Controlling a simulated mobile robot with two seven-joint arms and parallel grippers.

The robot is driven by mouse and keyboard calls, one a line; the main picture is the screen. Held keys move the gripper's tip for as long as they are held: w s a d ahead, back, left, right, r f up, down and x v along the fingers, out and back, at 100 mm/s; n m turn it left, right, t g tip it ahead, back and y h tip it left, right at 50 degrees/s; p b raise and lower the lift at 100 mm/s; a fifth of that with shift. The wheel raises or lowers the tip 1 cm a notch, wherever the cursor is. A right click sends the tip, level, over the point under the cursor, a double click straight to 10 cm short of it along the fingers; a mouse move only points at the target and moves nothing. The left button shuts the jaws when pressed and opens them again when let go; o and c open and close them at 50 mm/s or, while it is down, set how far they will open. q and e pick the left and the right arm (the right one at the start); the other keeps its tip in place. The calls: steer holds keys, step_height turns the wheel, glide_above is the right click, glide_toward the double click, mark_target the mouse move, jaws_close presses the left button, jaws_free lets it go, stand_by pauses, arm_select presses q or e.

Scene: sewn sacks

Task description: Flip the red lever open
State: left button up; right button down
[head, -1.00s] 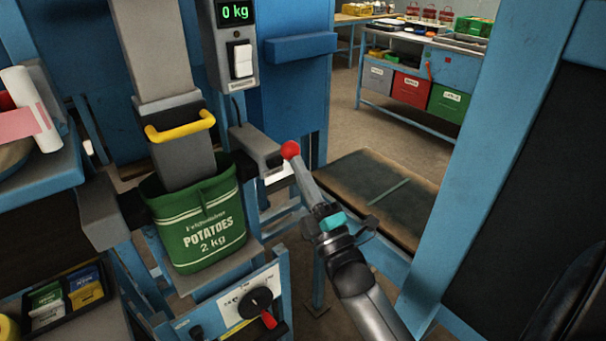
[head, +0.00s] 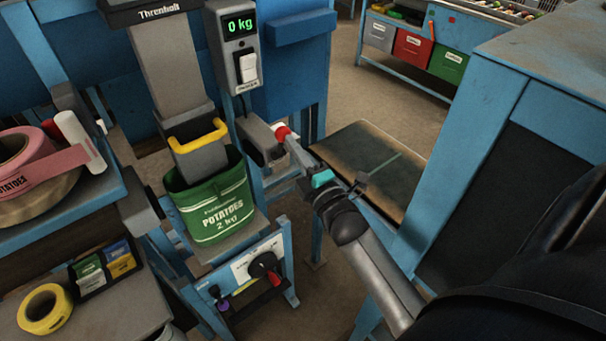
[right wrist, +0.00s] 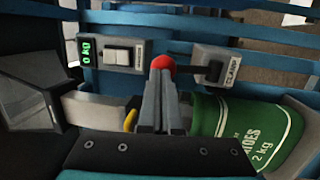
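The red lever's ball knob (head: 282,132) is by the grey clamp box (head: 257,138), right of the filling spout. In the right wrist view the red ball (right wrist: 162,63) is just beyond my fingertips, left of the box marked CLAMP (right wrist: 222,66). My right gripper (head: 292,143) reaches in from the lower right with its tips at the knob. Its fingers look shut together, tips touching or very near the ball; part of the lever is hidden behind them. A green potato sack (head: 222,212) hangs open under the spout (head: 195,155). My left gripper is out of view.
The scale display (head: 239,25) reads 0 kg above a white switch (head: 248,67). A black dial with a red pointer (head: 265,264) sits below the sack. Tape rolls (head: 45,308) lie at left. A blue-framed machine (head: 475,150) stands close to my right arm.

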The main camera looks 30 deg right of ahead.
mark_target(283, 133)
steer(key=shift+w+a+r+p, duration=0.1)
steer(key=shift+w+r+p, duration=0.1)
steer(key=shift+w+r, duration=0.3)
steer(key=shift+w+r+p, duration=0.15)
steer(key=shift+w+r, duration=0.1)
steer(key=shift+w, duration=0.5)
steer(key=shift+w+a+r+p, duration=0.1)
steer(key=shift+w+r+p, duration=0.1)
steer(key=shift+w+r, duration=0.3)
steer(key=shift+w, duration=0.1)
steer(key=shift+r, duration=0.3)
